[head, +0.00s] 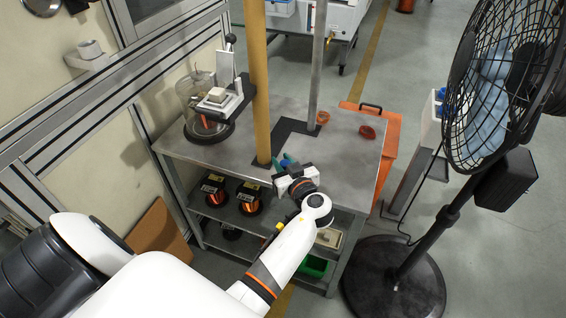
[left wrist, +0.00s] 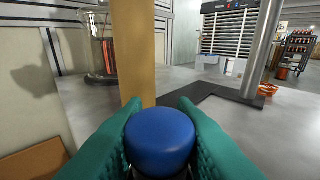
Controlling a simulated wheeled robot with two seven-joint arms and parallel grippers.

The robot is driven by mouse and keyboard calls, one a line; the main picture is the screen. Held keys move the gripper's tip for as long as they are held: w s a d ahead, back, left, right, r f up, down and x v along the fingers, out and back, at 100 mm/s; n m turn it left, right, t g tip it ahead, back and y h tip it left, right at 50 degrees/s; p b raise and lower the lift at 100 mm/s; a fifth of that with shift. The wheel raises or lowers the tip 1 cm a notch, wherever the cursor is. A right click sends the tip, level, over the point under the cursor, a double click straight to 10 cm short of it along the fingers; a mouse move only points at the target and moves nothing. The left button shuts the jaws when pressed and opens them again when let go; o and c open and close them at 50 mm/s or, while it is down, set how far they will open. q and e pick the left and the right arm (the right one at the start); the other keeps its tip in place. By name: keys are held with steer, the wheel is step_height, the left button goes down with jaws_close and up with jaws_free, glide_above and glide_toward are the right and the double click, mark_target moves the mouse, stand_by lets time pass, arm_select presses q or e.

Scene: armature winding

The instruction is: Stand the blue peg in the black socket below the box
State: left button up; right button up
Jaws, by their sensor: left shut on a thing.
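My left gripper (head: 287,161) is over the near part of the grey table, just right of the tan post's foot. In the left wrist view its teal fingers (left wrist: 161,130) are shut on the blue peg (left wrist: 161,143), whose round top faces the camera. The lower part of the peg is hidden by the fingers. In the head view the peg is too small and covered to tell apart clearly. I cannot make out the black socket or the box with certainty in either view. My right gripper is not in view.
The tan post (head: 259,85) stands close beside the gripper. A metal pole (head: 318,65) rises behind, on a black plate (head: 283,129). A glass jar device (head: 203,104) stands at the table's left. A black fan (head: 500,80) stands at right. The table's right part (head: 345,155) is mostly clear.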

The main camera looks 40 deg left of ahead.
arm_select(q)
steer(key=o, duration=1)
steer(key=shift+c, duration=0.2)
step_height(320, 180, up, 10)
